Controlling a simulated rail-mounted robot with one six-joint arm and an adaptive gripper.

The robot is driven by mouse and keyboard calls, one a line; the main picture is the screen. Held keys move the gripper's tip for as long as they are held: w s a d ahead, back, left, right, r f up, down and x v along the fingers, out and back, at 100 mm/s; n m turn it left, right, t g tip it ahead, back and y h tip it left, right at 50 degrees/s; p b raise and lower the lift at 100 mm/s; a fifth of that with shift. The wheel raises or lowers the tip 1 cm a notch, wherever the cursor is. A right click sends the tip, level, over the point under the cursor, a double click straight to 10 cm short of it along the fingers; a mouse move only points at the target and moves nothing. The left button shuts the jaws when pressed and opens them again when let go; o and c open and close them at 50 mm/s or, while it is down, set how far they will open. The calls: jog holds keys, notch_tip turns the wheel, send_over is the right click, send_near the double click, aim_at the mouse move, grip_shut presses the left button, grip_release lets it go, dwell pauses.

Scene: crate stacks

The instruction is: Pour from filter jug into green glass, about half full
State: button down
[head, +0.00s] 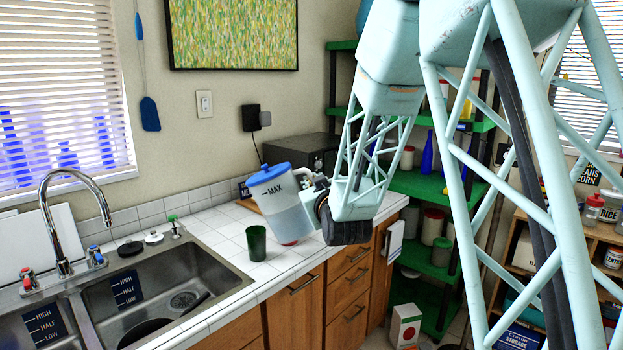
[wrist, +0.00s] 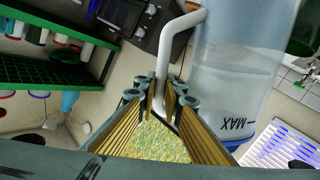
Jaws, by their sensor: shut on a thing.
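The filter jug (head: 284,210) is clear with a blue lid, a MAX mark and water inside. It leans a little to the left in the head view, over the counter near its front edge; I cannot tell whether its base touches the tiles. My gripper (head: 312,194) is shut on its handle, on the jug's right side. In the wrist view, the fingers (wrist: 168,98) close around the pale handle (wrist: 176,48) beside the jug body (wrist: 235,65). The green glass (head: 257,243) stands upright on the counter, left of the jug and apart from it. Its inside is mostly hidden.
The sink (head: 150,296) with its curved tap (head: 75,205) lies left of the glass. A dark microwave (head: 300,150) stands behind the jug. A green shelf unit (head: 425,187) is at the right. White tiles (head: 225,228) around the glass are mostly clear.

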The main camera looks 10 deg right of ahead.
jog(key=shift+d+f+n, duration=0.1)
jog(key=shift+f+n, duration=0.2)
jog(key=shift+f, duration=0.3)
jog(key=shift+a+r+n+p, duration=0.45)
jog(key=shift+n+p, duration=0.35)
jog(key=shift+p, duration=0.45)
jog(key=shift+w+a+r+n+g+h+p, duration=0.1)
jog(key=shift+a+r+n+g+h+p, duration=0.2)
jog(key=shift+n+p, duration=0.9)
jog(key=shift+a+r+n+g+h+p, duration=0.25)
jog(key=shift+a+n+p, duration=0.1)
jog(key=shift+p, duration=1.7)
jog(key=shift+f, duration=0.1)
jog(key=shift+a+r+n, duration=0.35)
jog(key=shift+a+r, duration=0.05)
jog(key=shift+r, duration=0.25)
dwell(2.2)
